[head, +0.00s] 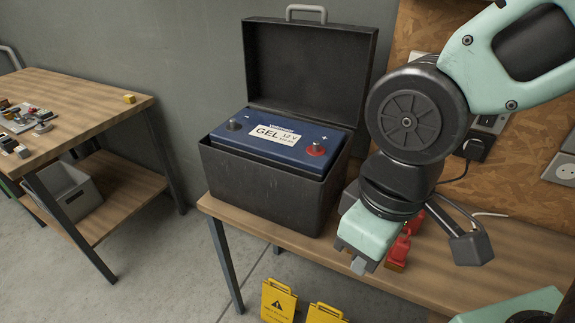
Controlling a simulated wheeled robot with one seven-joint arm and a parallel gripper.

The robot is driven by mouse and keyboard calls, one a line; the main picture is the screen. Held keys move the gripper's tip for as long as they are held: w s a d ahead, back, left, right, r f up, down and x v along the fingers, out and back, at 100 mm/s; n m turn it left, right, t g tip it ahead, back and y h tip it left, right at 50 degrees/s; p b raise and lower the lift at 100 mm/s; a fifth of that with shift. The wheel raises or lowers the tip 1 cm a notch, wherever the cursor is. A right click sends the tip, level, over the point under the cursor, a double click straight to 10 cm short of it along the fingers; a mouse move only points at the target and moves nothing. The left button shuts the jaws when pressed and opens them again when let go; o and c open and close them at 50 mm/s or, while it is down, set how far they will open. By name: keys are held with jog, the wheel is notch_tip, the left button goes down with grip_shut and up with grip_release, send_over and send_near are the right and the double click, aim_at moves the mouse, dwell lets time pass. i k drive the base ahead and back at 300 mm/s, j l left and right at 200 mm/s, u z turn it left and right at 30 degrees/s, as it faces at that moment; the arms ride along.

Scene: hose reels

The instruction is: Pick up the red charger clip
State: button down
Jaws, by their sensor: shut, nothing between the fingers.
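The red charger clip (399,248) lies on the wooden workbench, partly hidden behind my gripper and wrist. Its red parts show just to the right of the gripper. My gripper (358,266) points down over the bench, with its fingers together and nothing between them. It is to the left of the clip in the picture; I cannot tell whether they touch.
A blue battery (280,136) sits in an open black box (262,192) left of my gripper. Yellow warning signs (278,302) stand below the bench's front edge. A second table (90,95) with small parts stands at left. Sockets (560,168) are on the back board.

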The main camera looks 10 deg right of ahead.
aim_at(397, 256)
jog(key=j+z, duration=0.15)
jog(key=j, duration=0.4)
jog(key=j+z, duration=0.15)
jog(key=j, duration=0.35)
jog(key=j+z, duration=0.15)
jog(key=j, duration=0.4)
jog(key=k+j+z, duration=0.15)
jog(key=j, duration=0.4)
jog(key=j+z, duration=0.15)
jog(key=j, duration=0.35)
jog(key=k, duration=0.05)
